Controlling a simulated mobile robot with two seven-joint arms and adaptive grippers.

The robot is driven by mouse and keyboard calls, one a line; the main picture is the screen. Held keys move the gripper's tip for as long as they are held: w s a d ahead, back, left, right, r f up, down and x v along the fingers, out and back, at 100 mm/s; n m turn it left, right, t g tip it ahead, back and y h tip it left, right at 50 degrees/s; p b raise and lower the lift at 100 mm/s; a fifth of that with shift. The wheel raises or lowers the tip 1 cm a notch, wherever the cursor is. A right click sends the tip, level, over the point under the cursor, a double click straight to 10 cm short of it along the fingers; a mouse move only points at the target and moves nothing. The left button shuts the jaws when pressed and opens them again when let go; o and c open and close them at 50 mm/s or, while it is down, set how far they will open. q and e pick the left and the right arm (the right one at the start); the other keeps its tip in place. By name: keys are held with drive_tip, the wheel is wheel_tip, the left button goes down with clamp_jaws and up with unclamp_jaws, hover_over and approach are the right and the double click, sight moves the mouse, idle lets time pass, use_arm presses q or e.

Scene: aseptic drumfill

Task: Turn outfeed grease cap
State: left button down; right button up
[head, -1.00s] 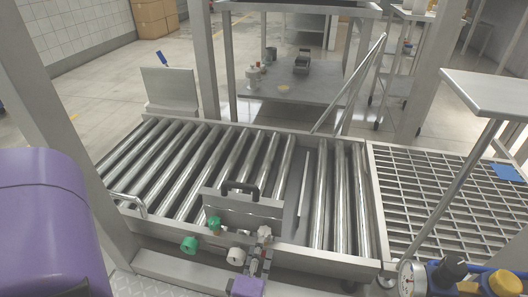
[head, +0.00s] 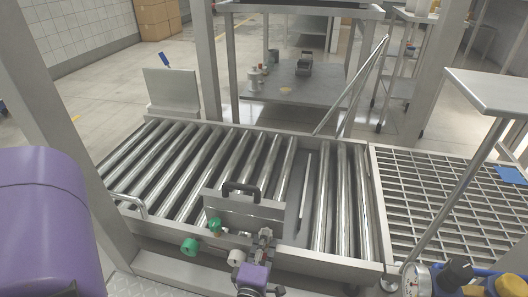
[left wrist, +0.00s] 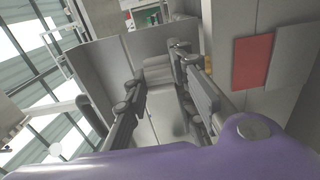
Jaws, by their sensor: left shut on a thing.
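In the head view, my left gripper (head: 264,238) is at the right end of the row of caps, in front of the grey plate with the black handle. It is shut on a pale grease cap, mostly hidden by the fingers. Left of the gripper are a white cap (head: 236,257), a green cap (head: 190,246) and another green cap (head: 215,224). My right gripper is not in view.
The roller conveyor (head: 215,165) lies behind the caps, and the grey plate (head: 235,207) stands at its near edge. A metal grating (head: 435,200) is to the right. A pressure gauge (head: 416,280) and a yellow cap (head: 510,286) are at the lower right.

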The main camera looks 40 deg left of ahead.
use_arm(q)
drive_tip(key=shift+s, duration=0.1)
drive_tip(key=shift+s+a+m+t+h, duration=0.1)
drive_tip(key=shift+a+m+t+h, duration=0.25)
drive_tip(key=shift+m+h, duration=1.55)
drive_tip(key=shift+a+m+t+h, duration=0.3)
drive_tip(key=shift+m+h, duration=0.8)
drive_tip(key=shift+h, duration=1.55)
drive_tip(key=shift+s+a+m+t+h, duration=0.1)
drive_tip(key=shift+a+m+t+h, duration=0.2)
drive_tip(key=shift+m+h, duration=1.6)
drive_tip(key=shift+h, duration=0.65)
drive_tip(key=c, duration=1.5)
unclamp_jaws()
drive_tip(key=shift+w, duration=0.1)
drive_tip(key=v, duration=1.2)
